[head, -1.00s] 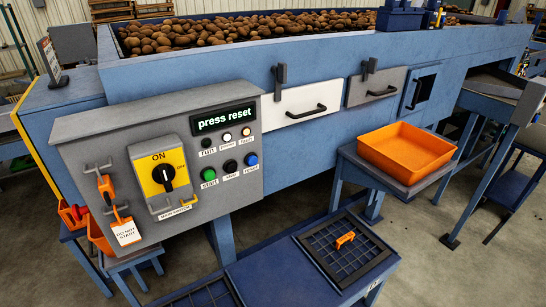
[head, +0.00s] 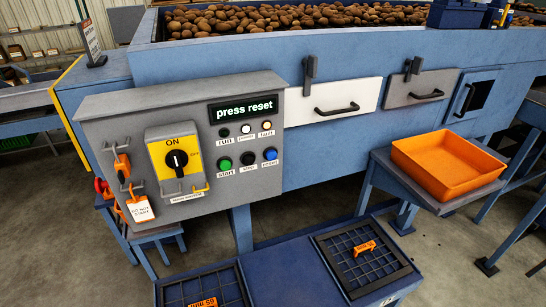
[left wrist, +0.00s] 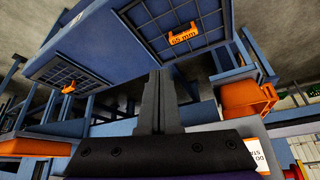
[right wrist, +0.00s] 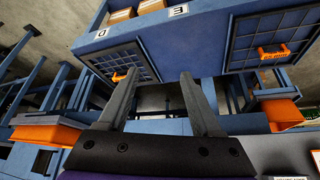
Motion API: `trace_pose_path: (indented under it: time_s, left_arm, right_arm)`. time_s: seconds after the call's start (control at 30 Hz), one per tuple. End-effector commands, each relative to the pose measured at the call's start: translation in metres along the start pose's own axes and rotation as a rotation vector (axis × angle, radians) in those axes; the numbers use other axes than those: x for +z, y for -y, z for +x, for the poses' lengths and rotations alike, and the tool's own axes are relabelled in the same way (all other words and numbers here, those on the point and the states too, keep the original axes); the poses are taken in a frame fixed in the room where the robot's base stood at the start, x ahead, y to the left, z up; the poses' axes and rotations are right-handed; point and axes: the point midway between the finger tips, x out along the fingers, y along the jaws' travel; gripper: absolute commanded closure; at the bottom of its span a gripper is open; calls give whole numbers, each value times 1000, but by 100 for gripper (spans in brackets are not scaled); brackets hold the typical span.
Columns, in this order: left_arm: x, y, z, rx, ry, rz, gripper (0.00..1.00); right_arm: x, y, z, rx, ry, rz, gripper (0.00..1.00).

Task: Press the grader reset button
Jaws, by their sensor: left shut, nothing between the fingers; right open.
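The grey control panel (head: 110,115) stands at the left of the head view. Its blue reset button (head: 270,154) is at the right end of the lower button row, beside a black button (head: 248,159) and the green start button (head: 224,164). The display (head: 244,110) reads "press reset". My left gripper (left wrist: 162,75) shows in the left wrist view, fingers together and empty. My right gripper (right wrist: 158,78) shows in the right wrist view, fingers apart with nothing between them. Neither gripper is in the head view, and neither touches the button in view.
An orange tray (head: 435,180) sits on a stand to the right. A low blue bench with dark grids (head: 340,235) is in front. Potatoes (head: 270,20) fill the top.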

Motion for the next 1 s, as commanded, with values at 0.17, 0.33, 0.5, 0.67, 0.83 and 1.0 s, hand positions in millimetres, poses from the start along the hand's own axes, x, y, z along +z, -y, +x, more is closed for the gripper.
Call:
trace_pose_path:
  time_s: [0.17, 0.33, 0.5, 0.67, 0.83, 1.0]
  left_arm:
    - [-53, 0, 6, -48, -135, 272, 100]
    - [-161, -21, 10, -211, -408, 849, 100]
    - [-260, -75, 4, -503, -689, 1467, 100]
    - [-313, -136, -5, -825, -893, 1885, 100]
    - [-332, -175, -12, -1061, -1004, 2091, 100]
    - [-336, -183, -15, -1124, -1025, 2134, 100]
  right_arm:
    - [5, 0, 4, 0, 4, 0, 0]
    - [13, 0, 12, 0, 11, 0, 0]
    - [20, 0, 19, 0, 17, 0, 0]
    - [25, 0, 24, 0, 21, 0, 0]
    - [27, 0, 26, 0, 23, 0, 0]
    - [27, 0, 26, 0, 23, 0, 0]
